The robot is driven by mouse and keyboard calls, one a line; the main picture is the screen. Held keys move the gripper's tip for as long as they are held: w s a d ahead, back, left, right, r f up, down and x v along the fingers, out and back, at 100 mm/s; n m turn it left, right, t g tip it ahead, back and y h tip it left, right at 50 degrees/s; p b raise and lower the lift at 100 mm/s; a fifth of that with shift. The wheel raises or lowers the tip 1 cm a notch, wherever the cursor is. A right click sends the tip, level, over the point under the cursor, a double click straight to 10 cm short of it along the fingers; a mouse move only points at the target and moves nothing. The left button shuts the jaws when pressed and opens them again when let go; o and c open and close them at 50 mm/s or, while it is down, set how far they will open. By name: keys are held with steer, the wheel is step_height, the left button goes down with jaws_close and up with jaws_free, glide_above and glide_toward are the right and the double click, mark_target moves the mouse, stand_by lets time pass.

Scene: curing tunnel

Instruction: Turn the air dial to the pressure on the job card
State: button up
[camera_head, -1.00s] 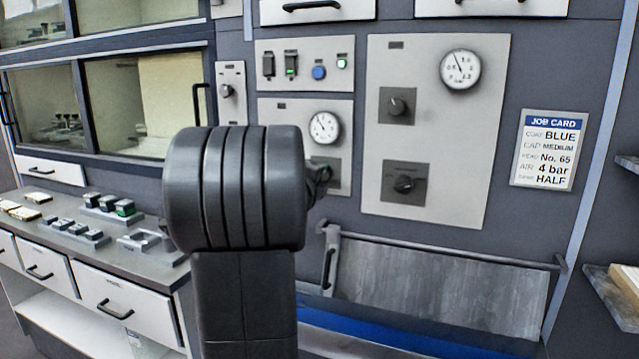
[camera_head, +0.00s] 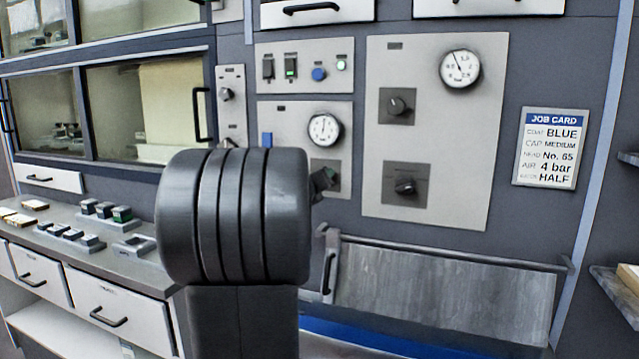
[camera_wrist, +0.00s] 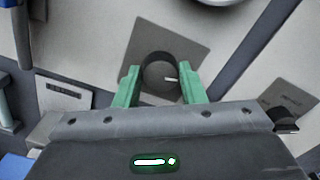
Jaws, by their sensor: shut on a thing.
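My gripper (camera_wrist: 158,90) has its green fingers shut on a round dark dial (camera_wrist: 159,71) with a white pointer mark, seen in the wrist view on a grey square plate. In the head view my gripper (camera_head: 327,180) is at the panel below the small round gauge (camera_head: 324,129). My arm partly hides this lower plate, and the dial is hidden there. The gauge needle stands close to upright; its numbers are too small to read. The job card (camera_head: 551,148) at the right reads AIR 4 bar.
The panel to the right carries another gauge (camera_head: 460,69), an upper knob (camera_head: 397,106) and a lower knob (camera_head: 405,186). Switches and a blue button (camera_head: 319,74) sit above the small gauge. A bench (camera_head: 60,225) with blocks stands left. A rail (camera_head: 450,252) runs below the panels.

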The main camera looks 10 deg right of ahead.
steer(key=shift+f+m, duration=0.1)
steer(key=shift+m, duration=0.4)
steer(key=o, duration=1)
steer(key=v, duration=1.3)
steer(key=shift+s+a+b, duration=0.25)
steer(key=shift+s+b, duration=0.1)
steer(key=shift+b, duration=0.05)
steer(key=shift+w, duration=0.1)
